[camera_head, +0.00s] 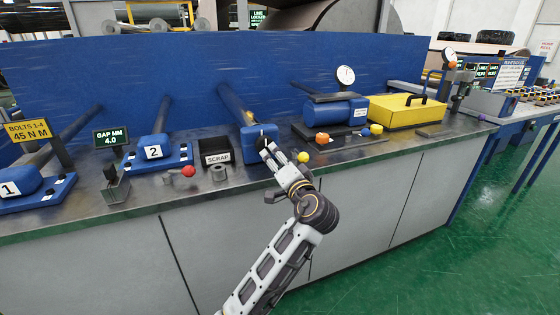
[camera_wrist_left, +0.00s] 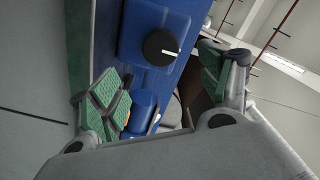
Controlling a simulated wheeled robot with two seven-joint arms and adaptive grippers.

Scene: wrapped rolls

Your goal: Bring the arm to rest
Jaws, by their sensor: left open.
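My left gripper (camera_head: 282,158) is open, with its arm reaching up from the bottom of the head view. Its fingers are at the bench's front edge, just in front of a blue box (camera_head: 250,142) that carries a long bar. In the left wrist view the open, green-padded fingers (camera_wrist_left: 165,85) stand apart, with the blue box and its black knob (camera_wrist_left: 160,47) beyond them. I see nothing held between the fingers. I cannot tell whether a finger touches the box. My right gripper is not in view.
A blue panel (camera_head: 200,70) stands behind. Green floor (camera_head: 420,270) is clear at lower right.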

